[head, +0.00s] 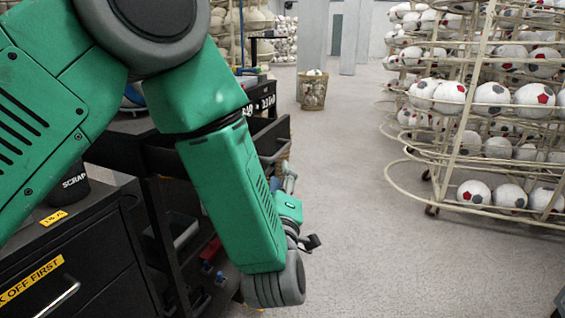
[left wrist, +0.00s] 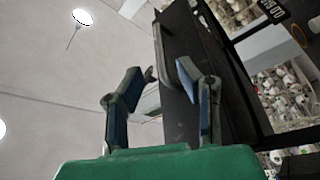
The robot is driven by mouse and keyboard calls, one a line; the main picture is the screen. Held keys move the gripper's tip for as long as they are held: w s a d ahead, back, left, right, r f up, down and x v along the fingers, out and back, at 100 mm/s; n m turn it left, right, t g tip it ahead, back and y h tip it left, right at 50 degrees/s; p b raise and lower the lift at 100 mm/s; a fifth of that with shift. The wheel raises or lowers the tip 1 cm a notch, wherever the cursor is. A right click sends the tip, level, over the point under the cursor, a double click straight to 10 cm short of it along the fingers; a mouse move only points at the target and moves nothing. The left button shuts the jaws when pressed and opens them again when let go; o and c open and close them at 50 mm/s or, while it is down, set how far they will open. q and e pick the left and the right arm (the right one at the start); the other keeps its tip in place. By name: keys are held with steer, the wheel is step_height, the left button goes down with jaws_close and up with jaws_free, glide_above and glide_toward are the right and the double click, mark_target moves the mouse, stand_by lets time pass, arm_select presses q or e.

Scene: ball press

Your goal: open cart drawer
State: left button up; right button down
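The black cart (head: 225,143) stands left of centre in the head view, largely hidden behind my left arm. My left gripper (head: 283,176) is by the right side of the cart. In the left wrist view its two fingers (left wrist: 168,82) are spread apart. The right finger overlaps the handle in the picture; I cannot tell whether it touches. Nothing is clearly held. My right gripper is in neither view.
A black cabinet (head: 95,262) with a metal handle and a SCRAP cup (head: 70,190) stands at the lower left. Wire racks of footballs (head: 480,110) fill the right side. A bin (head: 313,90) stands farther back. The grey floor (head: 370,250) between is clear.

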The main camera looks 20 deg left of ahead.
arm_select(q)
steer(key=shift+d+v, duration=0.15)
steer(key=shift+v, duration=0.9)
steer(key=shift+d+v, duration=0.1)
steer(key=shift+v, duration=1)
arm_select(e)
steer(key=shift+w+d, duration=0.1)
arm_select(q)
steer(key=s+a+f+m+g+h+p, duration=0.1)
steer(key=s+a+f+m+g+h, duration=0.15)
steer(key=f, duration=0.55)
steer(key=s+a+f+m+g+h+p, duration=0.1)
steer(key=s+f+m+g, duration=0.25)
steer(key=f, duration=0.35)
steer(key=s+a+f+m+g+h, duration=0.1)
steer(key=s+f+m+g, duration=0.25)
steer(key=f, duration=0.45)
steer(key=s+a+f+m+g+p, duration=0.1)
steer(key=s+a+f+m+g, duration=0.2)
steer(key=s, duration=0.7)
steer(key=s+a+f+m+g, duration=0.3)
steer(key=s+f+g, duration=0.3)
steer(key=s, duration=0.5)
steer(key=shift+a+f+g+h+p, duration=0.25)
steer(key=shift+a+g+h+p, duration=0.1)
steer(key=shift+a, duration=0.45)
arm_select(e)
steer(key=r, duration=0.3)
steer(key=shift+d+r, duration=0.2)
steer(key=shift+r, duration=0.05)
